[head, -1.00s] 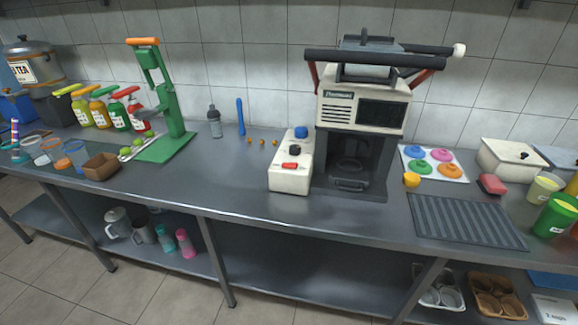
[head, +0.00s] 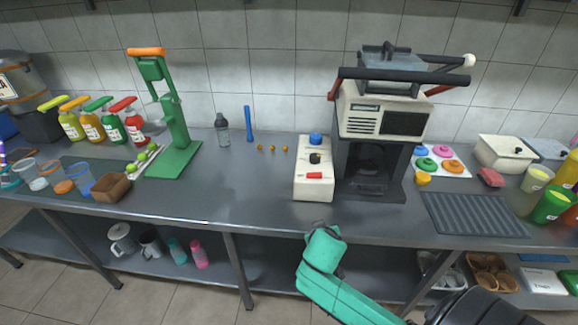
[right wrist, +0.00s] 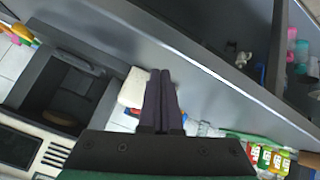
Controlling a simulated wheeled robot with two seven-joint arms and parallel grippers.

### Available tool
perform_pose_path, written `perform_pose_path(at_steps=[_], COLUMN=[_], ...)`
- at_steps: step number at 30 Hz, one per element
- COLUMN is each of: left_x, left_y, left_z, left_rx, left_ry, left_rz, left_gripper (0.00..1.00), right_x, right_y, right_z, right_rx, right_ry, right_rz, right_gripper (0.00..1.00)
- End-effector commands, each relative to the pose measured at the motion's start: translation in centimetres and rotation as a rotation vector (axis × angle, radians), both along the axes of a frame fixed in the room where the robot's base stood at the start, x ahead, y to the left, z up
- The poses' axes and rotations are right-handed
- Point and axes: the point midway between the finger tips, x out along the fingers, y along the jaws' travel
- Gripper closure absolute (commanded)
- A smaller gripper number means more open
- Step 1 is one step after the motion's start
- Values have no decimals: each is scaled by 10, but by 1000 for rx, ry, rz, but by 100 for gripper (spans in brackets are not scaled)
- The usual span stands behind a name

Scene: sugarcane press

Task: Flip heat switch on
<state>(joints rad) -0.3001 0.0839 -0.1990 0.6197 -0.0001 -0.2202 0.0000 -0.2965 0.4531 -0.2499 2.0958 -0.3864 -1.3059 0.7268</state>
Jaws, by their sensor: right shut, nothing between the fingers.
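A white control box (head: 305,187) stands on the counter just left of the press machine. On its top are a blue knob (head: 315,139), a black knob (head: 315,158) and a red switch (head: 314,175) nearest the front edge. No label shows which one is for heat, and I cannot tell the red switch's position. My right gripper is shut and empty; its dark fingers lie together in the right wrist view (right wrist: 161,92). In the head view my right arm's green end is in front of the counter, apart from the box. The box (right wrist: 133,88) also shows beside the fingers, partly hidden. My left gripper is out of view.
The press machine (head: 385,110) stands right of the box, with long bars across its top. A ribbed dark mat (head: 470,214) lies to the right. A green juicer stand (head: 175,125) and sauce bottles are at the left. The counter between the stand and the box is mostly clear.

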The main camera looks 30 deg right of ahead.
Motion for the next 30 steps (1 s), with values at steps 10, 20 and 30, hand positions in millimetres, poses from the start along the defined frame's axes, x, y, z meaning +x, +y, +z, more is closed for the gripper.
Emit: perform_pose_path(at_steps=[10,20,30], left_x=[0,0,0], left_y=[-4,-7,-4], left_z=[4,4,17], left_rx=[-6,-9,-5], left_ry=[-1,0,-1], left_rz=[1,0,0], left_gripper=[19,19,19], right_x=[67,71,105], right_y=[-45,-47,-76], right_z=[118,124,116], right_rx=[-153,-154,-158], right_ry=[-513,-550,-547], right_rz=[-143,-146,-147], right_gripper=[100,100,100])
